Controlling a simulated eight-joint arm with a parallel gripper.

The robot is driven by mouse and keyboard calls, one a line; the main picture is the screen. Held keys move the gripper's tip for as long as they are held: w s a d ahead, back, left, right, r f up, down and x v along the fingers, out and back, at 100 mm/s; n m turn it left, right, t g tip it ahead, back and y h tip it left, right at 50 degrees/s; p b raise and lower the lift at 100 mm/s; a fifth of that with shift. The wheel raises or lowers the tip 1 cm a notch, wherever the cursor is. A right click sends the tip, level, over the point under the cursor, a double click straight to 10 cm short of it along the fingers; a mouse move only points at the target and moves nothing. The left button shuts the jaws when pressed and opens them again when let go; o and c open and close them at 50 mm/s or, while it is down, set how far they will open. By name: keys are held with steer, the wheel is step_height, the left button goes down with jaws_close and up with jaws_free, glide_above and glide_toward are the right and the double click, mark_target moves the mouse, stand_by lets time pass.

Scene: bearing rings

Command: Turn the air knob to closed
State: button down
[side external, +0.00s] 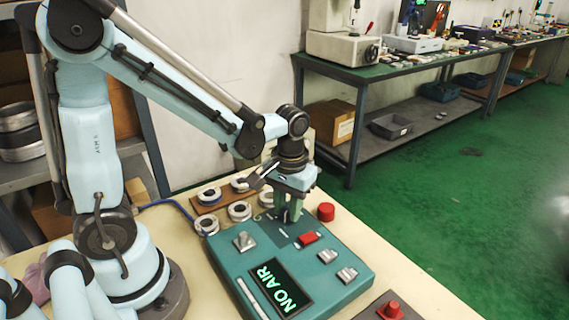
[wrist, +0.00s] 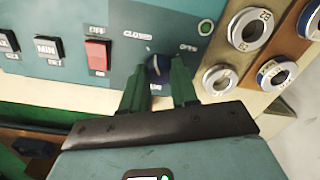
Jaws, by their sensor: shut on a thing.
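The air knob (wrist: 157,66) is a small dark blue knob on the teal control panel (side external: 235,265). In the wrist view it sits between the green fingers of my gripper (wrist: 158,72), which are shut on it. The printed word CLOSED is up and left of the knob, and OPEN is up and right. A pale pointer line shows on the knob, but its exact direction is hard to tell. In the side view my gripper (side external: 290,213) points down at the panel's far part, and its fingers hide the knob. The panel display (side external: 281,288) reads NO AIR in green.
A red rocker switch (side external: 308,238) is close beside the fingers; it also shows in the wrist view (wrist: 97,54). A red round button (side external: 326,212) stands near the panel's far right corner. Several bearing rings (side external: 239,211) lie behind the panel. A green-rimmed round light (wrist: 206,27) is near OPEN.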

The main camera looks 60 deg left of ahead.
steer(key=shift+n, duration=1.1)
steer(key=c, duration=0.9)
jaws_free()
steer(key=shift+o, duration=0.2)
step_height(320, 180, up, 12)
steer(key=shift+w+d, duration=0.15)
